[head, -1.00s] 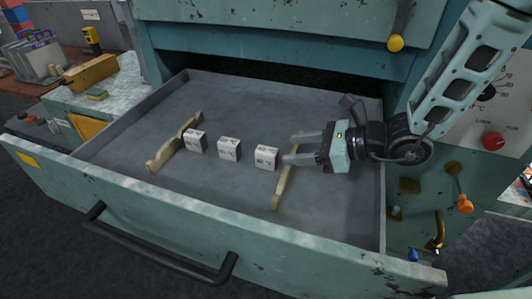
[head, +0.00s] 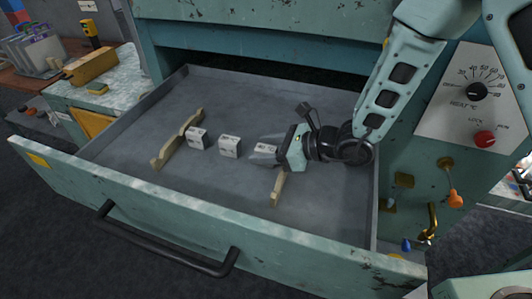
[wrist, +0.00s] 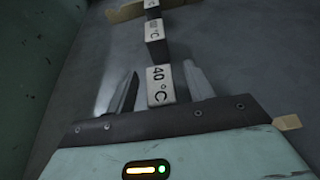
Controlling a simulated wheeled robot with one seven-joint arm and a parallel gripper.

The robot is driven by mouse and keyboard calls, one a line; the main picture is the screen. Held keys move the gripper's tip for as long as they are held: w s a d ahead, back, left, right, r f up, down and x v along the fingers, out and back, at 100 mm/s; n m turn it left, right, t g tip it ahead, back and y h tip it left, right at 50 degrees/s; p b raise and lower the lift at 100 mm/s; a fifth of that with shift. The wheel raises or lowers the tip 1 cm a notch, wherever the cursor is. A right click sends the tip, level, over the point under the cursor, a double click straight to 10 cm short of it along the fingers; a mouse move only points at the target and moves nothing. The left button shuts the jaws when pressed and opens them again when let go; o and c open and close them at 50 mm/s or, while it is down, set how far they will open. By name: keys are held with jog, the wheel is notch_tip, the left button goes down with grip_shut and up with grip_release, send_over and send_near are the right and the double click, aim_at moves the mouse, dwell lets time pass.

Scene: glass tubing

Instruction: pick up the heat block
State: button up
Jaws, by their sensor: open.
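Three white heat blocks lie in a row in the open drawer: a left one (head: 197,138), a middle one (head: 229,146) and a right one (head: 264,149). In the wrist view the nearest block (wrist: 161,84) is marked 40 °C and sits between my open fingers, with a visible gap on its right side. My gripper (head: 264,156) reaches in from the right, its fingers around the right block. The middle block (wrist: 156,40) lies farther off in line with it. The markings of the other blocks are too small to read surely.
A wooden rack piece (head: 178,138) lies left of the blocks, and another (head: 278,187) lies partly under my gripper. The grey drawer floor (head: 225,95) is otherwise bare. The drawer's front wall (head: 200,210) and handle (head: 165,240) are nearer.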

jog(key=c, duration=1.1)
jog(key=shift+r, duration=0.15)
